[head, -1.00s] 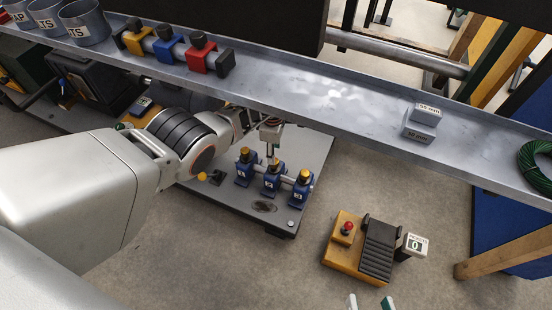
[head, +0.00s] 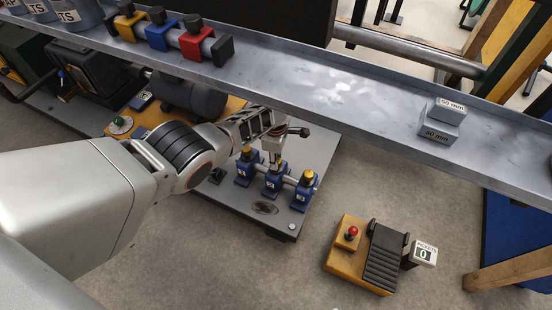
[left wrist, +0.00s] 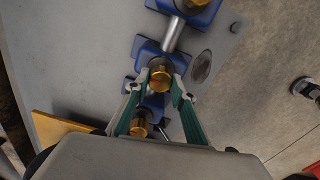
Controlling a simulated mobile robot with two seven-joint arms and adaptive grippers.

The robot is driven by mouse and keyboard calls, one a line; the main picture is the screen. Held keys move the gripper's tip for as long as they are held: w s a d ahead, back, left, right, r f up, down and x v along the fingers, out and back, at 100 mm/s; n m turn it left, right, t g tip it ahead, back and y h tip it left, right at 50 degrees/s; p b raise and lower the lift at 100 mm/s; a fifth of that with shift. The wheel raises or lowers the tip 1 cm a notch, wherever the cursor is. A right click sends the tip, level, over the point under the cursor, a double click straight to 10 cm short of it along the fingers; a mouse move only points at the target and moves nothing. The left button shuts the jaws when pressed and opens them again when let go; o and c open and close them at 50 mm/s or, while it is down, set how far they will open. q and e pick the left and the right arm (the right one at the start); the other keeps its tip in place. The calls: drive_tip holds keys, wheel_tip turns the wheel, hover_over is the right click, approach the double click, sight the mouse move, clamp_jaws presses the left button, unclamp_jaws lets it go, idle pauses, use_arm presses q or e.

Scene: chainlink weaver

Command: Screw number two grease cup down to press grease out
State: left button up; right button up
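Three blue bearing blocks sit in a row on a shaft on a grey base plate (head: 225,203), each topped by a brass grease cup. Number two's block (head: 271,184) is in the middle. My left gripper (head: 273,165) points down over number two's grease cup. In the left wrist view, that cup (left wrist: 159,75) lies between my green-padded fingertips, with a slight gap visible on one side. Number one's cup (head: 248,152) and number three's cup (head: 309,175) stand on either side. The left fingers partly hide number two's cup in the head view. My right gripper is out of view.
A metal shelf (head: 350,114) runs above and behind the base plate, carrying coloured clamps (head: 196,37) and grey 50 mm blocks (head: 440,125). A yellow pedal unit (head: 352,262) with a red button stands on the floor at right. A motor (head: 190,98) sits behind my left arm.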

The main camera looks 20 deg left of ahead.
use_arm(q)
drive_tip(key=shift+m, duration=0.3)
drive_tip(key=m, duration=0.3)
drive_tip(key=shift+m, duration=0.4)
drive_tip(key=m, duration=0.5)
drive_tip(key=shift+f, duration=0.1)
drive_tip(key=m, duration=0.5)
drive_tip(key=shift+m, duration=0.4)
drive_tip(key=m, duration=0.5)
drive_tip(key=shift+d+m, duration=0.1)
drive_tip(key=shift+m, duration=0.2)
drive_tip(key=m, duration=0.5)
drive_tip(key=shift+b, duration=0.4)
drive_tip(key=m, duration=0.5)
drive_tip(key=shift+m, duration=0.4)
drive_tip(key=m, duration=1)
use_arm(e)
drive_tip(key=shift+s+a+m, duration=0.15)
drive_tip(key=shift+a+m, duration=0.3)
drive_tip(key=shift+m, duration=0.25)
